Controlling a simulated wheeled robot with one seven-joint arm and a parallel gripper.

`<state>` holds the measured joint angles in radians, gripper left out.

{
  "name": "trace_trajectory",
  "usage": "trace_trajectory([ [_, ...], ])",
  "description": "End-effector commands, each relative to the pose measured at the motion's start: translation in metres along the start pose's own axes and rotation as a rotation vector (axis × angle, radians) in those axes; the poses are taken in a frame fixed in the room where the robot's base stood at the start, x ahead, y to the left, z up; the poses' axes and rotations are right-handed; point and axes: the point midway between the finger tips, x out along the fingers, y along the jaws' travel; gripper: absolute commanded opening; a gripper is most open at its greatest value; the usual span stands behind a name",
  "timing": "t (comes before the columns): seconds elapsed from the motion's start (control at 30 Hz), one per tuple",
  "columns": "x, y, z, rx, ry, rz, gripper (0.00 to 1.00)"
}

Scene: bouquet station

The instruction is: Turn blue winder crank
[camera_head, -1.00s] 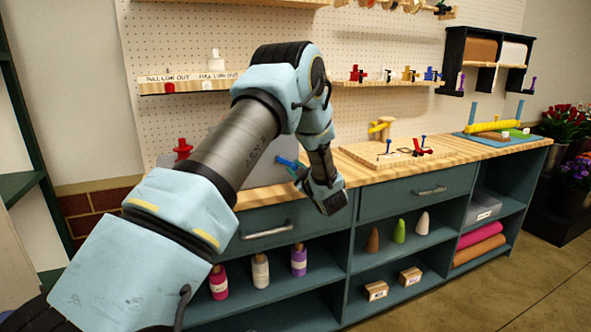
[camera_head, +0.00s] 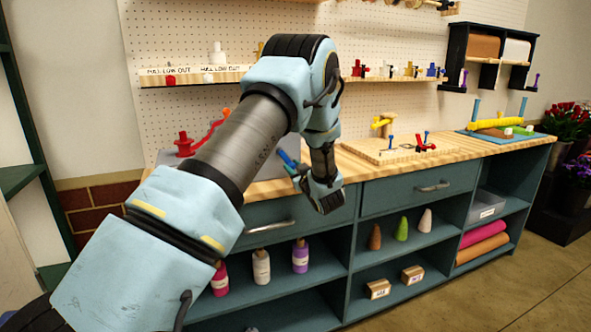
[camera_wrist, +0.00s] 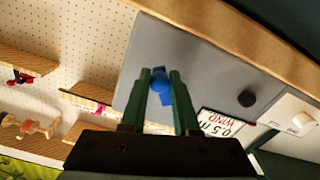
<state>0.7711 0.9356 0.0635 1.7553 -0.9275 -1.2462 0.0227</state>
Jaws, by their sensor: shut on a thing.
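The blue winder crank (camera_head: 287,158) shows as a small blue piece at the front of the grey winder panel on the bench. In the wrist view, its blue handle (camera_wrist: 160,84) sits between the two dark green fingers. My gripper (camera_wrist: 160,92) is shut on this handle. In the head view, my gripper (camera_head: 299,170) reaches the crank from the right, and my wrist hides part of it.
A red crank (camera_head: 186,146) stands left of my forearm. A wooden board with red and blue parts (camera_head: 392,152) lies to the right on the bench. A pegboard shelf (camera_head: 200,77) is behind. Bottles and cones stand on the shelves below. Floor at lower right is clear.

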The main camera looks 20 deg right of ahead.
Motion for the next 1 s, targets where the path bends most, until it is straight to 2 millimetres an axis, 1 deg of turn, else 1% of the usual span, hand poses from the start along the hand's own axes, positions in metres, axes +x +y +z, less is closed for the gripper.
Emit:
trace_trajectory([
  [0.5, -0.001, -0.02, 0.001, 0.49, 0.002, 0.005, 0.0],
  [0.8, -0.001, -0.032, -0.004, 0.77, 0.003, 0.005, 0.0],
  [1.0, -0.001, -0.038, -0.007, 0.927, 0.003, 0.005, 0.0],
])
